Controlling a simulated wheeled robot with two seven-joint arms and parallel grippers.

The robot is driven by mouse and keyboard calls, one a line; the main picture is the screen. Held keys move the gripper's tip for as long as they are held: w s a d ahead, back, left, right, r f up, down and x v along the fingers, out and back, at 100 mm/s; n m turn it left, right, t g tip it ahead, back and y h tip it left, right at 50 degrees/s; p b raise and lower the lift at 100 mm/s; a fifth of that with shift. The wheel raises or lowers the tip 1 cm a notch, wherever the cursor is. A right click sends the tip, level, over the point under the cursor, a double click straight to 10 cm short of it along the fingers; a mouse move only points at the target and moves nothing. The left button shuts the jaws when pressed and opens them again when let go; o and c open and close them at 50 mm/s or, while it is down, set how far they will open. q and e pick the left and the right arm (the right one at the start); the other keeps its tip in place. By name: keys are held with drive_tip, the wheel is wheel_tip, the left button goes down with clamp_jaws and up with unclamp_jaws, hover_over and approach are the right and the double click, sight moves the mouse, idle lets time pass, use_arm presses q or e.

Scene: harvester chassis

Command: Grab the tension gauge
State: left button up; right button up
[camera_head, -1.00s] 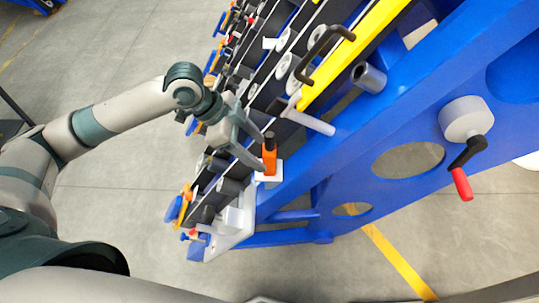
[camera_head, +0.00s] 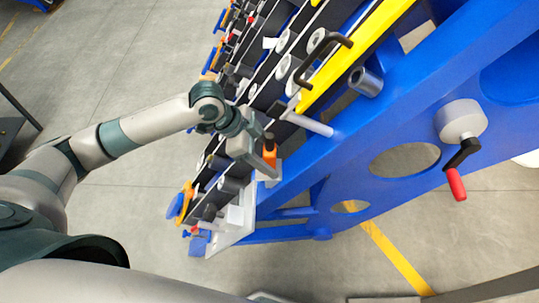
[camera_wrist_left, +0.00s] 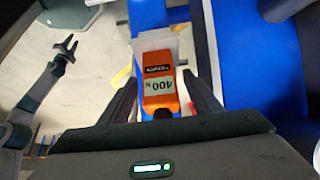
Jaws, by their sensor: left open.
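The tension gauge (camera_head: 269,152) is a small orange device with a black top, standing on a white bracket at the lower end of the blue chassis. The gauge is partly hidden by the gripper in the head view. My right gripper is not seen in the head view; an arm with an open claw shows in the left wrist view (camera_wrist_left: 62,50).
The blue chassis beam (camera_head: 400,100) runs diagonally beside the gauge. A yellow bar with a black handle (camera_head: 325,60) and a grey peg (camera_head: 310,122) lie above it. A red-handled crank (camera_head: 457,183) is at the right. Black-sided racks of parts run left of the beam.

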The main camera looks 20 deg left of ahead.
sight(270, 151)
use_arm(q)
clamp_jaws()
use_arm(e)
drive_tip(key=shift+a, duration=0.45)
use_arm(q)
drive_tip(key=shift+r, duration=0.1)
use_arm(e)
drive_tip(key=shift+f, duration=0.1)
